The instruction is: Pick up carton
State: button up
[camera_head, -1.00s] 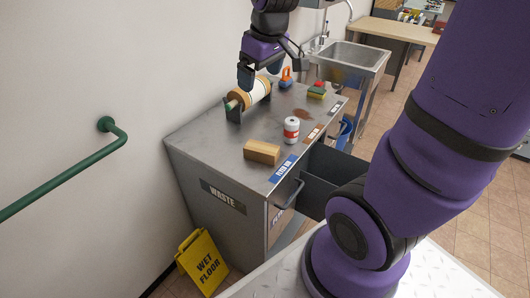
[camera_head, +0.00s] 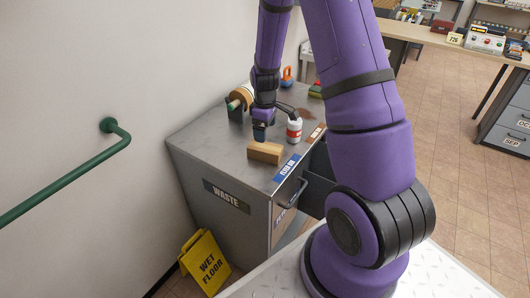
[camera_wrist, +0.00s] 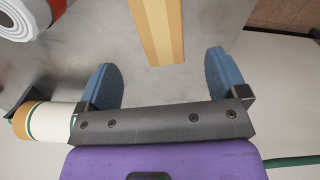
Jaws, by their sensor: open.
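The carton (camera_head: 265,153) is a tan block-shaped box lying on the grey metal cabinet top near its front edge. In the wrist view the carton (camera_wrist: 163,30) shows lighter and darker tan stripes and is cut off by the top edge. My gripper (camera_head: 260,134) is just above and behind the carton in the head view. In the wrist view my gripper (camera_wrist: 162,75) has its two blue fingers wide apart, with nothing between them. The carton lies ahead of the gap between the fingers, apart from both.
A red and white can (camera_head: 294,131) stands close to the right of the carton. A paper roll on a holder (camera_head: 241,96) is behind my gripper. An open drawer (camera_head: 318,178) juts from the cabinet's front. A yellow wet-floor sign (camera_head: 205,264) stands below.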

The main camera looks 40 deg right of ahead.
aim_at(265, 146)
notch_tip(265, 146, down, 11)
jog(key=shift+r, duration=0.15)
dwell(0.5)
jog(key=c, duration=1)
